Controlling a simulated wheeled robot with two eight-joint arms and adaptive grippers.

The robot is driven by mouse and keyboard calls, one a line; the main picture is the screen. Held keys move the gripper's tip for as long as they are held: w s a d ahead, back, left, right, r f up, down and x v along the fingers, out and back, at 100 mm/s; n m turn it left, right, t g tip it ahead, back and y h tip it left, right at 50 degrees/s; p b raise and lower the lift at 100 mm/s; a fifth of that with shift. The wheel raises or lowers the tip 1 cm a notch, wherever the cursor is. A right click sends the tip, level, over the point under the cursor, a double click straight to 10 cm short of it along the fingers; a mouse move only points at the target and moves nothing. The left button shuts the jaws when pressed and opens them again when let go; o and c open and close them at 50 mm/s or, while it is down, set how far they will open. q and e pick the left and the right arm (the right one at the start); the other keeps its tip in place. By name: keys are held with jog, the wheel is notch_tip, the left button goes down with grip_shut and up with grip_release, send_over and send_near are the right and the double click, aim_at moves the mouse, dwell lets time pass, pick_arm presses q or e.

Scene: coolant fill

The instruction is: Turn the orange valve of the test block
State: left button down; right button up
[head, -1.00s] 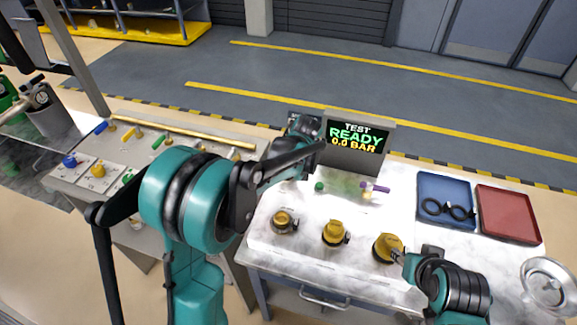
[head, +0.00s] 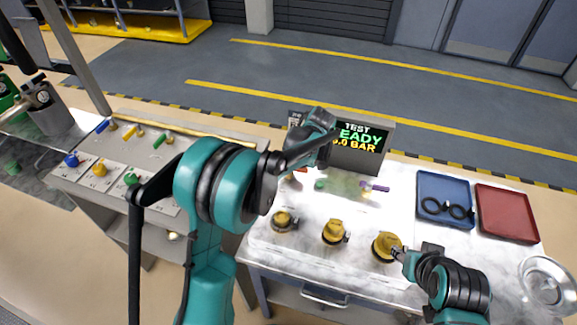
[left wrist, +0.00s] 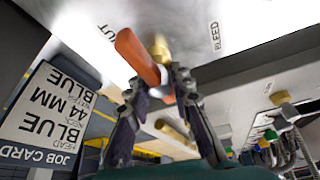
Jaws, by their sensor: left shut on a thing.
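The display (head: 358,150) stands behind, partly covered by my left arm. Green and purple valves (head: 320,184) sit to the right. Two more brass caps (head: 284,221) line the front. Blue (head: 432,183) and red (head: 508,215) trays lie right. A job card (left wrist: 45,110) reads blue, 44 mm.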

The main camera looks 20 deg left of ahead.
dwell(0.3)
pick_arm(q)
jog(key=c, duration=1.3)
grip_release()
jog(key=shift+c, duration=0.2)
jog(key=v, duration=1.2)
jog(key=s+a+r+m+t+h, duration=0.1)
jog(key=s+a+r+m, duration=0.15)
jog(key=s, duration=0.35)
jog(key=s+a+r+m+t+h, duration=0.1)
jog(key=s+m, duration=0.3)
jog(key=s, duration=0.2)
jog(key=s+f+m+t+h, duration=0.1)
jog(key=s+f+m+t, duration=0.1)
jog(key=s+m, duration=0.2)
jog(key=s+a+f+m+t+h, duration=0.1)
jog(key=s+f+m+t, duration=0.1)
jog(key=s, duration=0.6)
jog(key=shift+s+f+m, duration=0.35)
jog(key=shift+f+m, duration=0.45)
jog(key=shift+m, duration=0.35)
